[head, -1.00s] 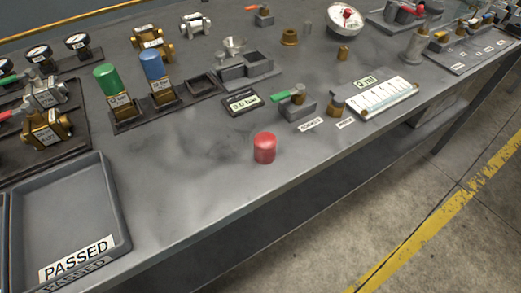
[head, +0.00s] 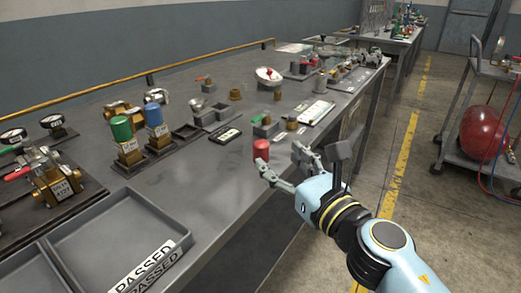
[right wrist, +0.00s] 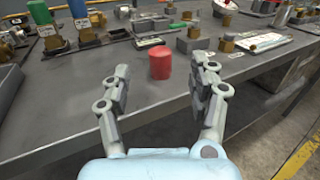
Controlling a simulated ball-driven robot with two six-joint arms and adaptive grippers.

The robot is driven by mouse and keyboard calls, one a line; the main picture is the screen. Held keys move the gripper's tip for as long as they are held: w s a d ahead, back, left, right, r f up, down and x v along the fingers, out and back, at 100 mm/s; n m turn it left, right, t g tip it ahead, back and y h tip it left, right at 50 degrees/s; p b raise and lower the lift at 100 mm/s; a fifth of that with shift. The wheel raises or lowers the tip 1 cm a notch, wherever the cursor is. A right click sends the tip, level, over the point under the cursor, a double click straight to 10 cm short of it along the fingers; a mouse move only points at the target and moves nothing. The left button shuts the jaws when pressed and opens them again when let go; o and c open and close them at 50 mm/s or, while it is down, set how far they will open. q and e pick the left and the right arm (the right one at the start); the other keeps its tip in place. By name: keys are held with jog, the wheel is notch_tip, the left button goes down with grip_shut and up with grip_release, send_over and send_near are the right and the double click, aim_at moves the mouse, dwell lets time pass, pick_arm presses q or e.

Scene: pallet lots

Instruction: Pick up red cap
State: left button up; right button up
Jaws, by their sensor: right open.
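The red cap (head: 261,150) stands upright on the grey bench top, close to its front edge. It also shows in the right wrist view (right wrist: 160,62), beyond the fingertips and roughly between them. My right gripper (head: 280,162) is open and empty; in the right wrist view its two fingers (right wrist: 160,82) are spread with the cap ahead of them. A gap seems to remain between fingers and cap. My left gripper is not in view.
Grey trays marked PASSED (head: 120,240) sit at the bench's near left. Green-capped (head: 122,130) and blue-capped (head: 153,115) brass valves stand behind the cap. A small display (head: 228,135) lies nearby. The bench around the cap is clear. A trolley (head: 470,130) stands right.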

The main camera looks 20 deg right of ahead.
aim_at(265, 148)
jog(key=w, duration=0.3)
jog(key=shift+a, duration=0.2)
jog(key=w, duration=0.3)
jog(key=w+a, duration=0.1)
jog(key=w, duration=0.1)
jog(key=shift+a+f, duration=0.1)
jog(key=shift+f, duration=0.15)
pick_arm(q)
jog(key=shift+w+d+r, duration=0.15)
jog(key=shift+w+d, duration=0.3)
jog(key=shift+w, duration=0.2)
pick_arm(e)
jog(key=shift+s, duration=0.1)
grip_shut()
